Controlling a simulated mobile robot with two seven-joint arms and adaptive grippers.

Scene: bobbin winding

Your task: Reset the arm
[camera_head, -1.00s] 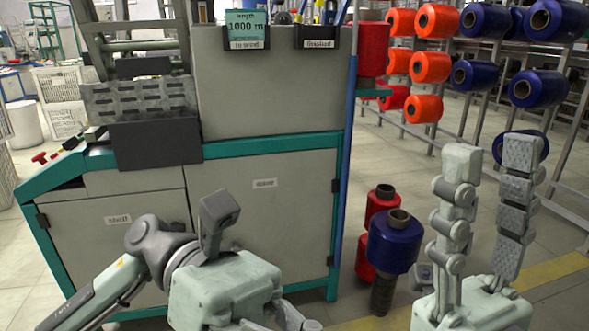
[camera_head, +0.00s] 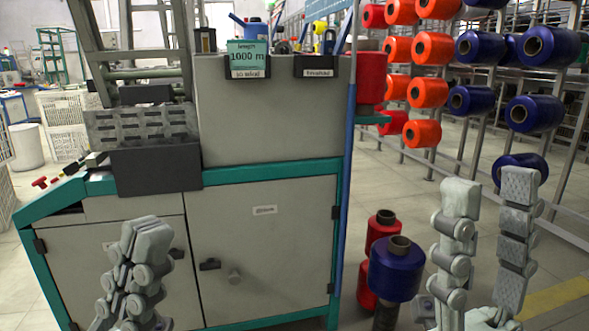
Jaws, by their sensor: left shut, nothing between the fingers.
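My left gripper (camera_head: 140,262) is at the lower left, in front of the winding machine's cabinet doors. Its fingers are together and nothing shows between them. My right gripper (camera_head: 490,225) points upward at the lower right, its two fingers spread apart with an empty gap. It is in front of the bobbin rack and to the right of the stacked bobbins. The winding machine (camera_head: 265,120) fills the left and middle of the view. Both gripper bases run off the bottom edge.
A blue bobbin (camera_head: 397,270) and red bobbins (camera_head: 380,226) stand on the floor right of the machine. A rack holds orange bobbins (camera_head: 427,91) and blue bobbins (camera_head: 548,46) at the upper right. A green display (camera_head: 248,54) reads 1000 m. White baskets stand at far left.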

